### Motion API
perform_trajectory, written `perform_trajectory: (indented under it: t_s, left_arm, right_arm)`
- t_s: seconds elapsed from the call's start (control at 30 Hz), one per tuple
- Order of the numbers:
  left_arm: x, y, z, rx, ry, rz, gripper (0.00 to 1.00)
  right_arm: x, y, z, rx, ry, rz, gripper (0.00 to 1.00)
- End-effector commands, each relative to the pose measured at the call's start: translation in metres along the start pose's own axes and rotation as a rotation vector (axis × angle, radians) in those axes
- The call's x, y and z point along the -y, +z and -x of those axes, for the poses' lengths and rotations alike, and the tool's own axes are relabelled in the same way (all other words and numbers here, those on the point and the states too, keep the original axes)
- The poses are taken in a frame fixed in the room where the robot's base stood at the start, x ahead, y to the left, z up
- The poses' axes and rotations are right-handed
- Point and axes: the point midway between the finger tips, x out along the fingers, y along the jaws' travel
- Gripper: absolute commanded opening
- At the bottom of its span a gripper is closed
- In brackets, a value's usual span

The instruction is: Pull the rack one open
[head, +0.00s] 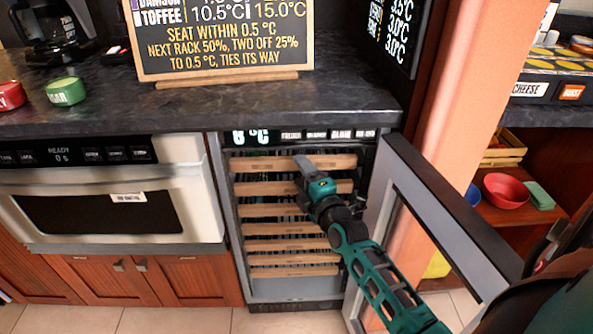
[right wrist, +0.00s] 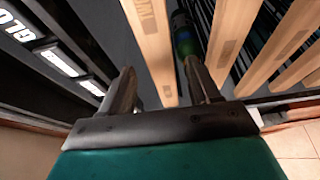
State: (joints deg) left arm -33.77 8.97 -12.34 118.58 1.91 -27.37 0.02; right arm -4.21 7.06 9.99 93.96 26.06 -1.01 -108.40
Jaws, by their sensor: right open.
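The open cooler holds several racks with pale wooden fronts, stacked one above another. The top rack (head: 262,163) is level with the others and looks pushed in. My right gripper (head: 304,164) is open and reaches the top rack's front near its middle. In the right wrist view, the open right gripper (right wrist: 162,88) has one finger on each side of a wooden rack front (right wrist: 152,45). Whether the fingers touch the wood cannot be told. A dark green bottle (right wrist: 184,35) shows behind that front. My left gripper is not in view.
The cooler's glass door (head: 450,215) stands open on the right, close to my right arm. A display strip (head: 305,135) runs above the racks. A microwave drawer (head: 110,200) is on the left. A dark counter (head: 220,105) with a menu board (head: 222,40) lies above. Floor tiles (head: 180,320) in front are clear.

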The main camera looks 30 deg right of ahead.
Motion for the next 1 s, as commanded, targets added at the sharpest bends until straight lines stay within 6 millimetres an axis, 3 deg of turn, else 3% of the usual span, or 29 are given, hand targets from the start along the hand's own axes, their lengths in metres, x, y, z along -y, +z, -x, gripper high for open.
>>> perform_trajectory:
  t_s: [0.23, 0.63, 1.0]
  left_arm:
    - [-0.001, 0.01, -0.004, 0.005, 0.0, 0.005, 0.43]
    - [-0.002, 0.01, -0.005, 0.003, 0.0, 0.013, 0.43]
    - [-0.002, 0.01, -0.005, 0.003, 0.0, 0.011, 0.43]
  right_arm:
    - [0.001, 0.0, -0.029, 0.001, -0.001, 0.0, 0.62]
    - [0.0, 0.0, -0.035, 0.0, -0.001, 0.0, 0.62]
    - [0.0, 0.0, -0.034, 0.0, -0.001, 0.0, 0.26]
